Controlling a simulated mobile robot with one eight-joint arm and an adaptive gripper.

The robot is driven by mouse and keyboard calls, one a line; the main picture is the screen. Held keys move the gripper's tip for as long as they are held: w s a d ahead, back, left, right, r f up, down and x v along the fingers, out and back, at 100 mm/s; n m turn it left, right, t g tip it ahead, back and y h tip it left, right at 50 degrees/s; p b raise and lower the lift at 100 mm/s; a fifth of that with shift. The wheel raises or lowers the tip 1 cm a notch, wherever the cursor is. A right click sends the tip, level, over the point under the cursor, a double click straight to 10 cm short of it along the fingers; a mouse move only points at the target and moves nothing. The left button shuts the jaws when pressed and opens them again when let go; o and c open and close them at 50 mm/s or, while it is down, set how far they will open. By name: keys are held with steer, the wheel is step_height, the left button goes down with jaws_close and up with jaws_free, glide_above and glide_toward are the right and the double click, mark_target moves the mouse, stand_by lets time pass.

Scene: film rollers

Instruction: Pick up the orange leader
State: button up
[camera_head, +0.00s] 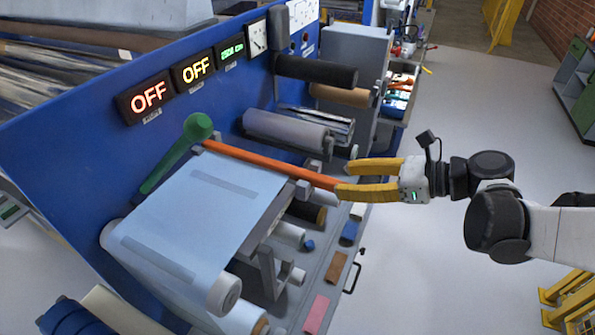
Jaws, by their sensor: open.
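The orange leader (265,163) is a long thin orange bar along the upper edge of a light blue film sheet (225,191). It runs from near a green lever to my gripper. My gripper (343,180) comes in from the right with its two yellow fingers apart. The leader's right end is at the fingertips, overlapping the lower one in the picture. I cannot tell whether they touch. The sheet hangs over rollers below the leader.
The blue machine panel with lit OFF displays (150,97) stands behind. The green lever (177,152) is at the leader's left end. Dark, brown and grey rollers (285,131) stick out above. A lower shelf holds small coloured blocks (316,313).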

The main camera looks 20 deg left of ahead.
mark_target(336, 181)
steer(key=x, duration=0.4)
steer(key=shift+s+a+f+b, duration=0.15)
steer(key=shift+s+a+b, duration=0.15)
steer(key=shift+s, duration=0.05)
steer(key=shift+w+a+f, duration=0.1)
steer(key=shift+w+a, duration=0.05)
steer(key=shift+a, duration=0.15)
steer(key=shift+c, duration=0.5)
steer(key=shift+d, duration=0.1)
jaws_close()
